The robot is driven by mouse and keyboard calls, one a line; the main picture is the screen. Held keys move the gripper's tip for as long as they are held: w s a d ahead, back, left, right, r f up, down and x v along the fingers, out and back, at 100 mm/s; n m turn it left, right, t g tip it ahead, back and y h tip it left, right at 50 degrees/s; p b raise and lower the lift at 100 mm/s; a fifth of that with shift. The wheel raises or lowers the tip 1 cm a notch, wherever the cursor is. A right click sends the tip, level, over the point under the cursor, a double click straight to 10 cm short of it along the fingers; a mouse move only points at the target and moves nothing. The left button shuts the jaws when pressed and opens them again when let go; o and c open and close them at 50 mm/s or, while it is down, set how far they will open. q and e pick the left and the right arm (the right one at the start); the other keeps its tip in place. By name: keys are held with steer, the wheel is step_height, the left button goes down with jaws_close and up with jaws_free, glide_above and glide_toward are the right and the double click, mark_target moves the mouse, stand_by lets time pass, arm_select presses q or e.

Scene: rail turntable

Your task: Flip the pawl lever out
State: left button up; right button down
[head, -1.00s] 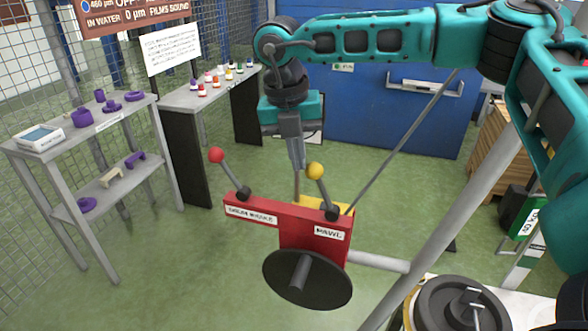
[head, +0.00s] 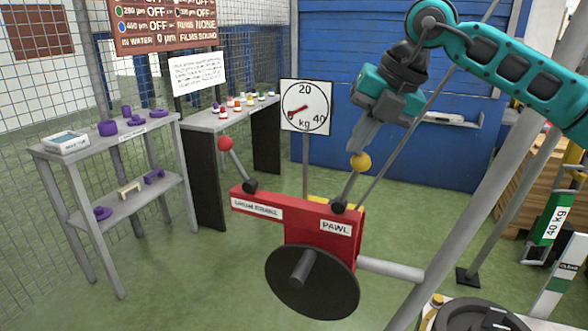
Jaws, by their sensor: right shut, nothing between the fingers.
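The pawl lever (head: 347,190) has a yellow ball knob (head: 361,162) and rises from a black pivot on the right end of the red bracket (head: 290,212), above the white PAWL label (head: 336,227). The lever leans to the right. My right gripper (head: 355,148) points down from above, its fingers shut and empty, with the tips at or just behind the yellow knob. I cannot tell whether they touch it. My left gripper is not in view.
A second lever with a red knob (head: 225,143) stands at the bracket's left end. A black disc (head: 311,283) is below the bracket. A diagonal grey pole (head: 470,180) stands at right. A dial gauge (head: 305,107) is behind. Shelves (head: 110,150) stand at left.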

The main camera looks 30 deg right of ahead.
steer(key=b, duration=0.1)
steer(key=s+d+f+t+y+b, duration=0.1)
steer(key=shift+s+d+f+b, duration=0.2)
steer(key=shift+s+b, duration=0.05)
steer(key=shift+b, duration=0.1)
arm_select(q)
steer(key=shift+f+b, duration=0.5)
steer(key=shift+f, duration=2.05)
arm_select(e)
steer(key=shift+s+d+r+t+y, duration=0.1)
steer(key=shift+s+d+t+y, duration=0.15)
steer(key=shift+t+y, duration=0.15)
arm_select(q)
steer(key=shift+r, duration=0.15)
arm_select(e)
steer(key=shift+r, duration=0.1)
